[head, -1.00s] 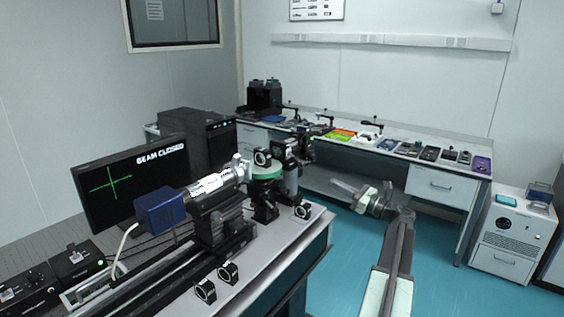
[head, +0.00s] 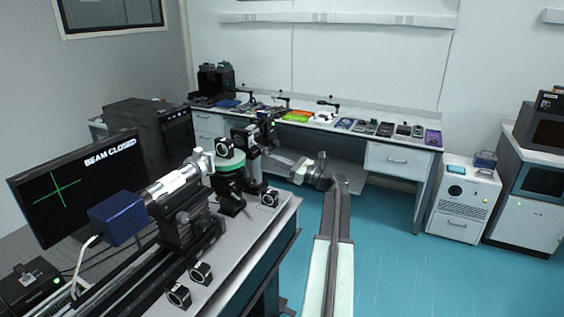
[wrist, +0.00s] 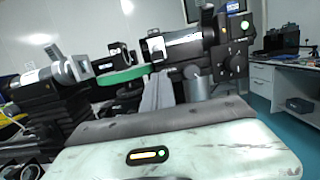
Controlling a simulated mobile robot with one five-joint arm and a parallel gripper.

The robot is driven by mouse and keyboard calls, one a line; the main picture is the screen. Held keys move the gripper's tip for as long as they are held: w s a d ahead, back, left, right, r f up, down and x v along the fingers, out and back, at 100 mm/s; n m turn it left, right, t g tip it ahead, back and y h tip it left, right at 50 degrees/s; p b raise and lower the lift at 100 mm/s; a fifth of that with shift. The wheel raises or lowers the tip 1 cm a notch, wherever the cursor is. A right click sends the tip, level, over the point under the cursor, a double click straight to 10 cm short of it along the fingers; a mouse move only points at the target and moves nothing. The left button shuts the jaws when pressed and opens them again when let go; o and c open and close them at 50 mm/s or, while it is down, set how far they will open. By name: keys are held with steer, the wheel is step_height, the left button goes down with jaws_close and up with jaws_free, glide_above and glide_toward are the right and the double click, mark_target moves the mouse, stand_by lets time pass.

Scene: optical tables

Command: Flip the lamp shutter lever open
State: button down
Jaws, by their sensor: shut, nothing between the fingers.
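The monitor (head: 75,185) on the left reads "BEAM CLOSED" above a green cross. A dark cylindrical unit that looks like the lamp (head: 250,138) stands at the far end of the bench optics; the wrist view shows it at upper centre (wrist: 217,50). I cannot make out its shutter lever clearly. My gripper (head: 277,157) is shut and empty, pointing left just right of the lamp in the head view. In the wrist view its grey fingers (wrist: 158,92) point towards the space below the lamp, beside the green ring mount (wrist: 122,76). Contact cannot be told.
The near bench (head: 235,262) carries a blue box (head: 117,217) with a silver tube (head: 172,186) and small black mounts (head: 201,273). A back bench (head: 392,148) holds several small items. The blue floor (head: 400,265) to the right is open before a white cabinet (head: 465,195).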

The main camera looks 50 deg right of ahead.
mark_target(259, 147)
steer(key=x, duration=0.4)
steer(key=shift+w+p, duration=0.25)
steer(key=shift+p, duration=0.05)
